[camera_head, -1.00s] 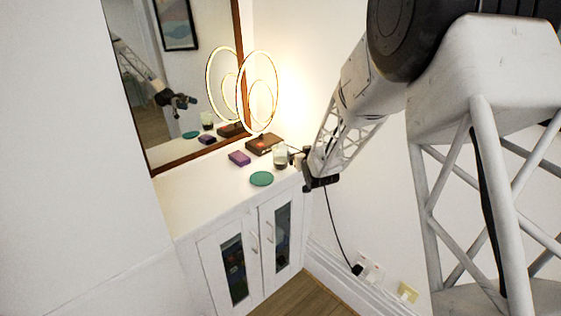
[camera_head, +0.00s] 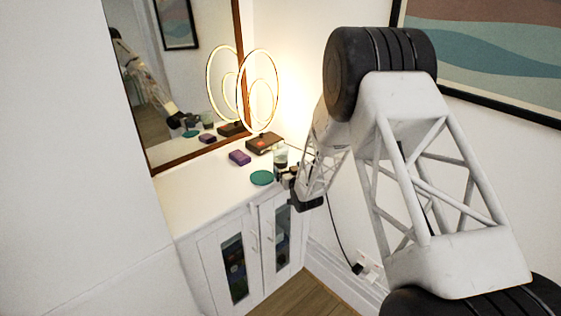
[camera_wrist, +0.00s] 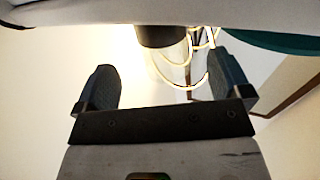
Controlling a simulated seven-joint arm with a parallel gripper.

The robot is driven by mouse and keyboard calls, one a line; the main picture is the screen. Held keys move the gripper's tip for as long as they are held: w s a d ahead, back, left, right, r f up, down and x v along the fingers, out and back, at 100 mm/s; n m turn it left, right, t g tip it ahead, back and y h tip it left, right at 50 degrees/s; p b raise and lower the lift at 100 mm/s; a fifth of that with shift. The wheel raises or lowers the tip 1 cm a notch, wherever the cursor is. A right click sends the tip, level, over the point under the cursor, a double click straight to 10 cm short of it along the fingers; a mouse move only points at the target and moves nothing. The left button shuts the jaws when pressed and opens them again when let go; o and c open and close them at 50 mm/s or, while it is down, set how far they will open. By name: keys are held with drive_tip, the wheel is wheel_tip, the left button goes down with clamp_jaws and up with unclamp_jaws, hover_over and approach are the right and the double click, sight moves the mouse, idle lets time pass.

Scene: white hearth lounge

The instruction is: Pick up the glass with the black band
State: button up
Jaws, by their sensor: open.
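The glass (camera_head: 281,156) stands on the white cabinet top near its right end, its lower part partly hidden by my gripper (camera_head: 287,175). In the wrist view my gripper (camera_wrist: 163,72) is open, with its two dark fingers apart at left and right. The glass's black band (camera_wrist: 160,36) shows upside down at the top of that view, between the directions of the fingers, with the clear glass (camera_wrist: 172,62) below it. I see no finger touching the glass, but cannot tell exactly how far it is from the fingertips.
A teal coaster (camera_head: 262,178) lies just left of my gripper; it also shows in the wrist view (camera_wrist: 270,42). A purple box (camera_head: 240,158), a brown box (camera_head: 264,143) and a lit ring lamp (camera_head: 258,95) are farther back. A mirror (camera_head: 180,80) stands behind. The cabinet's left top is bare.

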sight(283, 161)
drive_tip(key=shift+w, duration=0.15)
drive_tip(key=shift+x, duration=1.15)
drive_tip(key=shift+w+a, duration=0.1)
drive_tip(key=shift+w, duration=0.05)
drive_tip(key=shift+x, duration=2.45)
drive_tip(key=shift+a+r, duration=0.1)
drive_tip(key=shift+a, duration=0.05)
drive_tip(key=shift+c, duration=0.4)
drive_tip(key=c, duration=1)
drive_tip(key=shift+r, duration=0.15)
